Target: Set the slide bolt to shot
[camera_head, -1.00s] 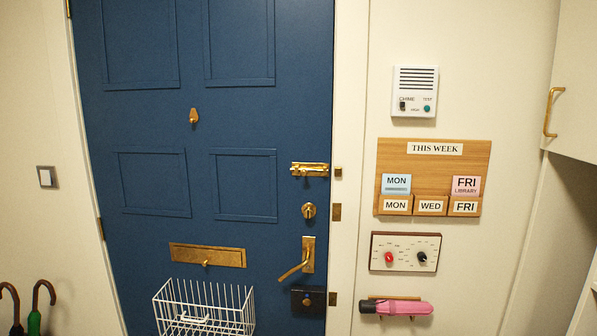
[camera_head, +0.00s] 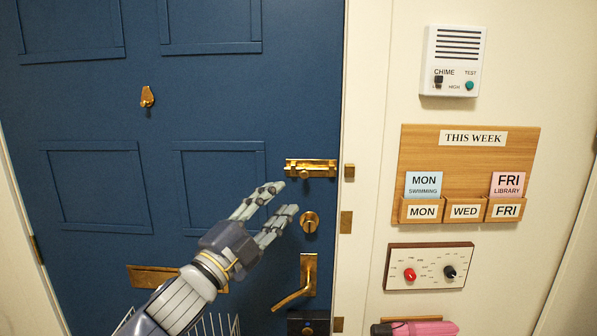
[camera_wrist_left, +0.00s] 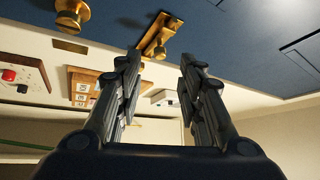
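The brass slide bolt (camera_head: 311,168) is mounted near the right edge of the blue door, with its small knob (camera_head: 304,174) hanging below the bar. Its brass keeper (camera_head: 349,171) sits on the white frame, and a gap shows between the bolt and the keeper. My left gripper (camera_head: 285,198) is open and empty, just below and left of the bolt, not touching it. In the left wrist view the bolt (camera_wrist_left: 160,34) appears beyond and between the two spread fingers (camera_wrist_left: 160,70). My right gripper is not in view.
Below the bolt are a round brass lock (camera_head: 309,222) and a lever handle (camera_head: 307,275). A brass letter slot (camera_head: 152,276) lies behind my forearm. On the right wall are a chime box (camera_head: 452,60), a wooden card board (camera_head: 470,140) and a dial panel (camera_head: 428,266).

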